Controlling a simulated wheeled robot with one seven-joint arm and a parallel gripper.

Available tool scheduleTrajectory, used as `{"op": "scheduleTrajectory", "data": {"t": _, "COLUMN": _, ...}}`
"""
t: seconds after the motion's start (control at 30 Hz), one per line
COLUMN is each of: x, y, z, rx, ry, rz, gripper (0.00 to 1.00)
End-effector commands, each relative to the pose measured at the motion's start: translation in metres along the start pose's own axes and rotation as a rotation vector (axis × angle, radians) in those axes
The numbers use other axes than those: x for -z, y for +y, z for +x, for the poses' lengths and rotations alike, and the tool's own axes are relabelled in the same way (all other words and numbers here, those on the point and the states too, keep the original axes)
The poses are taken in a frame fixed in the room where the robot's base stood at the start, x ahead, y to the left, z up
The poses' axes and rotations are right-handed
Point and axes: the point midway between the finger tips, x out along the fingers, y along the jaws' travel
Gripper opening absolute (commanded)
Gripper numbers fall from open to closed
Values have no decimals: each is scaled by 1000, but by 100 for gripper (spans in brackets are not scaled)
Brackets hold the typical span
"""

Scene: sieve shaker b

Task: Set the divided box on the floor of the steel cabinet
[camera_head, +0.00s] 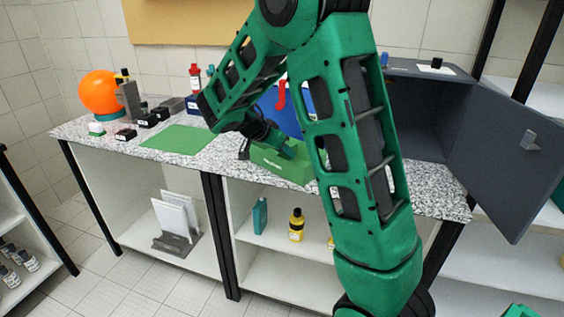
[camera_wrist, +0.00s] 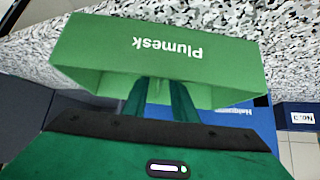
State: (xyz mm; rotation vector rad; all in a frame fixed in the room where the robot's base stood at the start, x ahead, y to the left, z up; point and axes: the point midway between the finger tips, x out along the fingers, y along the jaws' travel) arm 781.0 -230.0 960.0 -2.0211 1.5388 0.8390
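The green divided box (camera_head: 281,166) is at the middle of the speckled counter in the head view, partly behind my arm. In the wrist view the box (camera_wrist: 110,50) fills the upper middle, with "Plumesk" upside down on its side. My gripper (camera_wrist: 160,88) reaches into it, its dark green fingers against both sides of a light green divider. My gripper (camera_head: 291,149) is mostly hidden by my arm in the head view. I cannot tell if the box touches the counter. The grey steel cabinet (camera_head: 460,95) stands at the counter's right end, its door (camera_head: 510,150) swung open.
A blue box (camera_head: 270,100) stands behind my arm. A green mat (camera_head: 180,140), dark small boxes (camera_head: 148,120) and an orange ball (camera_head: 100,92) are to the left. Bottles stand on the shelf below. The open door juts out past the counter's right end.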

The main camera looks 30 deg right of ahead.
Motion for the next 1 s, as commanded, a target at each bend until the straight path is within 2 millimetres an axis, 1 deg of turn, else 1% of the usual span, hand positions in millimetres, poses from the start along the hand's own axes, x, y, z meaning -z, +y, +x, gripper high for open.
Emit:
{"op": "scheduleTrajectory", "data": {"t": 0.03, "x": 0, "y": 1, "z": 7, "rx": -3, "ry": 0, "rz": 1, "gripper": 25}}
{"op": "scheduleTrajectory", "data": {"t": 0.1, "x": 0, "y": 0, "z": 12, "rx": -1, "ry": 0, "rz": 1, "gripper": 25}}
{"op": "scheduleTrajectory", "data": {"t": 0.3, "x": 0, "y": 0, "z": 13, "rx": 1, "ry": 0, "rz": 1, "gripper": 25}}
{"op": "scheduleTrajectory", "data": {"t": 0.33, "x": 0, "y": 0, "z": 13, "rx": 1, "ry": 0, "rz": 1, "gripper": 23}}
{"op": "scheduleTrajectory", "data": {"t": 0.37, "x": 0, "y": 0, "z": 13, "rx": 0, "ry": 0, "rz": 1, "gripper": 15}}
{"op": "scheduleTrajectory", "data": {"t": 0.4, "x": 0, "y": 0, "z": 13, "rx": 0, "ry": 0, "rz": 1, "gripper": 6}}
{"op": "scheduleTrajectory", "data": {"t": 0.43, "x": 0, "y": 0, "z": 13, "rx": 0, "ry": 0, "rz": 1, "gripper": 0}}
{"op": "scheduleTrajectory", "data": {"t": 0.83, "x": 2, "y": 0, "z": 12, "rx": 1, "ry": 1, "rz": 2, "gripper": 0}}
{"op": "scheduleTrajectory", "data": {"t": 1.0, "x": 9, "y": 0, "z": 5, "rx": 1, "ry": 1, "rz": 5, "gripper": 0}}
